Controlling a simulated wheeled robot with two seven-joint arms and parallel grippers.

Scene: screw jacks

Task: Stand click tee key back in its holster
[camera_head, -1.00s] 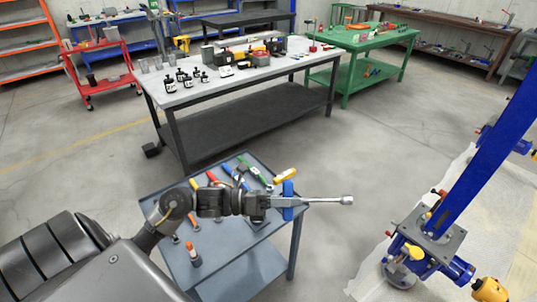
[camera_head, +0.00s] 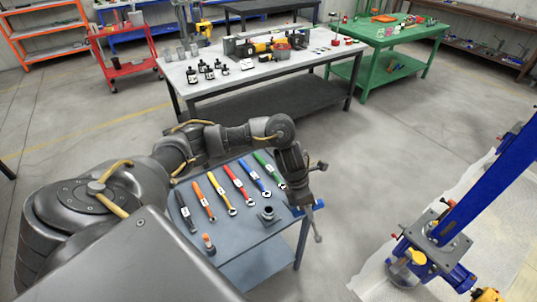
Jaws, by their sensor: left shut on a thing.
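My left gripper (camera_head: 301,197) points down past the right edge of the small blue-grey table and is shut on the tee key (camera_head: 317,231). The key's blue handle shows by the fingertips, and its metal shank hangs down, slightly tilted, over the floor beyond the table edge. The fingers partly hide the key. A dark round cup on a square base (camera_head: 268,213), which looks like the holster, stands near the table's right edge, left of the gripper and apart from the key. Its opening faces up and looks empty. My right gripper is not in view.
Several wrenches with coloured handles (camera_head: 234,182) lie in a row on the small table (camera_head: 237,250). An orange-topped tool (camera_head: 208,243) stands at its front left. A blue jack post (camera_head: 487,187) stands at the right. The floor between is clear.

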